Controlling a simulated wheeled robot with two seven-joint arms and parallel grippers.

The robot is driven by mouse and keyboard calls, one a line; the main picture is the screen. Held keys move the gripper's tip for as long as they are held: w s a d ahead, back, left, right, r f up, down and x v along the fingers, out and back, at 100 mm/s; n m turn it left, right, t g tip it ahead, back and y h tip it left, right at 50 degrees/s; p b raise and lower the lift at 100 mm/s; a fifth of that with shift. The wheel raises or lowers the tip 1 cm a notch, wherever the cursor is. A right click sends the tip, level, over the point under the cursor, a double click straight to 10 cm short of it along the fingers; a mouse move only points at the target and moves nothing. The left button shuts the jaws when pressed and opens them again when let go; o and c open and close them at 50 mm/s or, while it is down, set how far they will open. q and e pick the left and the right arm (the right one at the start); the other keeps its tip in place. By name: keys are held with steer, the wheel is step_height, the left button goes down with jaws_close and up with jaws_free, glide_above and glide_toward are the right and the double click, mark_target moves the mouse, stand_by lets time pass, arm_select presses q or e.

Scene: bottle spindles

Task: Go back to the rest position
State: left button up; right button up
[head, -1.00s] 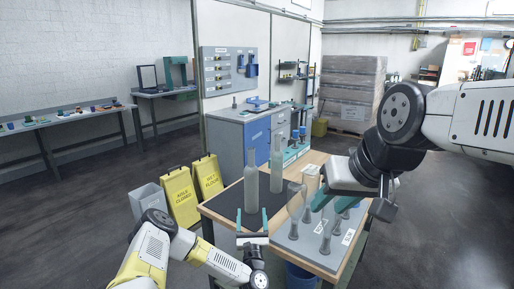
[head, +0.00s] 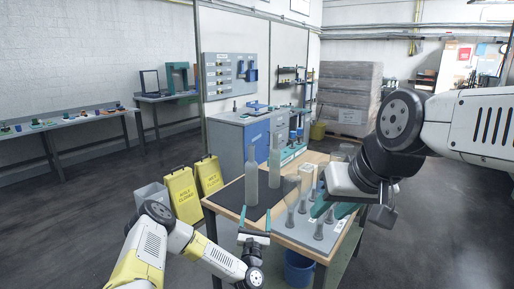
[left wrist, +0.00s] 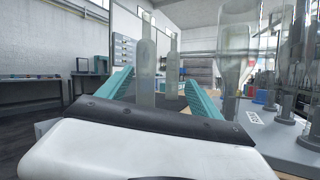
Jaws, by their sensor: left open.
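Two tall grey bottles stand upright on the dark mat: the nearer bottle (head: 251,180) and the farther bottle (head: 274,168). Both also show beyond my left fingers in the left wrist view. My left gripper (head: 254,217) is open and empty, in front of the table's near edge and apart from the bottles. In the left wrist view, a clear bottle (left wrist: 236,40) is upside down at a spindle at right. Spindles (head: 318,229) stand on the grey board (head: 297,234). My right gripper (head: 333,208) is over this board; its jaws are partly hidden.
The wooden-edged table (head: 230,216) is ahead. Yellow floor signs (head: 183,197) stand to its left, and a blue bin (head: 299,268) is below its right side. A blue-grey cabinet (head: 232,140) is behind. The floor at the left is clear.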

arm_select(q)
steer(key=w+d+r+m+g+h, duration=0.2)
steer(key=r+m+g+h, duration=0.25)
steer(key=m, duration=0.35)
steer(key=w+d+r+m+g+h, duration=0.1)
steer(key=d+r+m+g+h, duration=0.3)
steer(key=m, duration=0.5)
steer(key=s+a+r+m+g+y, duration=0.3)
steer(key=s+a+r+m+y, duration=0.25)
steer(key=a+r+m, duration=0.35)
steer(key=s+a+r+m+y, duration=0.2)
steer(key=s+a+r, duration=0.3)
steer(key=s+r, duration=0.25)
steer(key=s+a+r+m+g, duration=0.2)
steer(key=s+a, duration=0.1)
steer(key=s, duration=1)
steer(key=s+a+r+m+g, duration=0.1)
steer(key=s+a+m+g, duration=0.1)
steer(key=s, duration=1.2)
steer(key=shift+a+r+m+y, duration=0.35)
steer(key=shift+a+m+y, duration=0.05)
steer(key=shift+m, duration=0.2)
